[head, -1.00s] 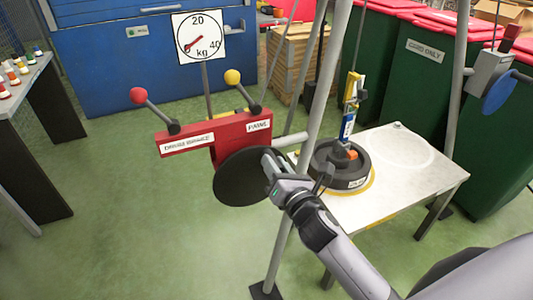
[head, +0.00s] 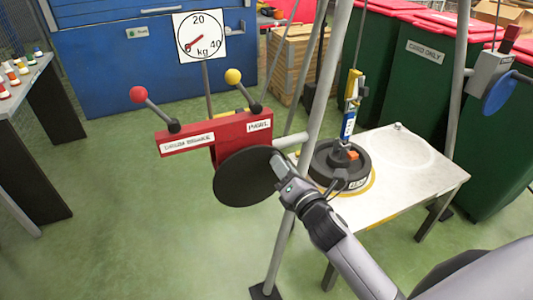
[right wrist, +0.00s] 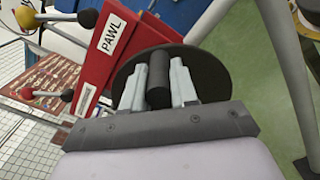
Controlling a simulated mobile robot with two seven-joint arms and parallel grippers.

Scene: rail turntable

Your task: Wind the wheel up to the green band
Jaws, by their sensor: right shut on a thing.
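The black wheel (head: 243,177) is a flat disc on the front of the red winch housing (head: 229,143). My right gripper (head: 282,170) is at the wheel's right side. In the right wrist view its two fingers (right wrist: 159,88) are shut around the wheel's dark cylindrical handle (right wrist: 158,78). The round dial (head: 201,38), marked 20, 40 and kg, stands behind; its red needle points to the lower left. I cannot make out a green band. A dark round weight (head: 340,165) hangs by or rests at a blue and yellow hook piece (head: 350,103) over the white table. My left gripper is not in view.
A red-knobbed lever (head: 139,95) and a yellow-knobbed lever (head: 233,77) rise from the housing; the label by the yellow one reads PAWL. Grey frame poles (head: 318,75) stand close to the wheel's right. The white table (head: 420,180) is at the right.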

